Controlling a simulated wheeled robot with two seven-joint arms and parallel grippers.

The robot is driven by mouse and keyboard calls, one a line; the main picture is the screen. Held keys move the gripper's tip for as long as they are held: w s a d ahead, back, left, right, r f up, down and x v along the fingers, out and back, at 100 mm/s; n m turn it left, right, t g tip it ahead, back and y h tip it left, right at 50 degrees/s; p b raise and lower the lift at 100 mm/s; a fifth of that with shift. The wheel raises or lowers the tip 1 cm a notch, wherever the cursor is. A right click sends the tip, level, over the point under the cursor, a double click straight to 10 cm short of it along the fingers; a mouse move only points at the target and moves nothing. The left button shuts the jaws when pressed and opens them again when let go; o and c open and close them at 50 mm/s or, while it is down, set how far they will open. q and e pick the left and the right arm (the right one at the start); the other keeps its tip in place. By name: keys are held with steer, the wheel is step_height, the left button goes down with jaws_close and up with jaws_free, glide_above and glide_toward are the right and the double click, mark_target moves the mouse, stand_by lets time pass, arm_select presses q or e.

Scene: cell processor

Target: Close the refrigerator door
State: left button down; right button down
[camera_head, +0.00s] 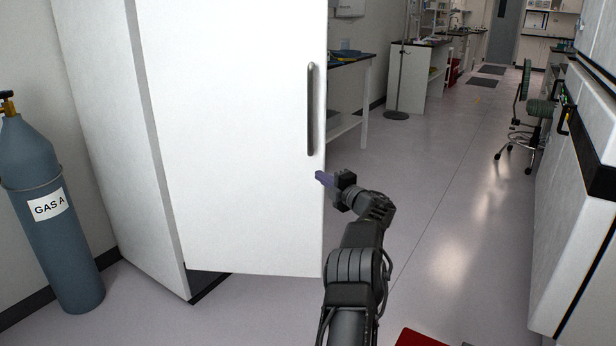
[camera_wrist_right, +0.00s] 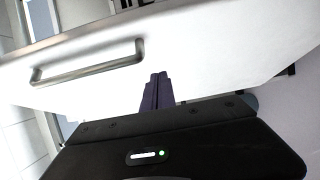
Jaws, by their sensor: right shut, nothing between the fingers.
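The white refrigerator door (camera_head: 235,130) stands partly open, with a gap to the cabinet body (camera_head: 105,120) showing at its bottom edge. A grey vertical handle (camera_head: 311,110) is near the door's right edge. My right gripper (camera_head: 322,178) is shut and empty at the door's right edge, below the handle. In the right wrist view, the door (camera_wrist_right: 215,50) and handle (camera_wrist_right: 88,66) lie ahead of the closed fingertips (camera_wrist_right: 157,80). I cannot tell whether the fingertips touch the door. My left gripper is not in view.
A blue gas cylinder (camera_head: 55,220) stands left of the refrigerator. A white machine (camera_head: 580,190) bounds the right side, with a wheeled chair (camera_head: 535,125) farther back. The floor (camera_head: 450,220) between is clear. A red object (camera_head: 418,338) lies at the bottom edge.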

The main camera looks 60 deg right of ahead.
steer(key=shift+s+d+f, duration=0.1)
steer(key=shift+s+d, duration=0.05)
steer(key=shift+s, duration=0.4)
steer(key=shift+s+d, duration=0.15)
steer(key=shift+s, duration=0.4)
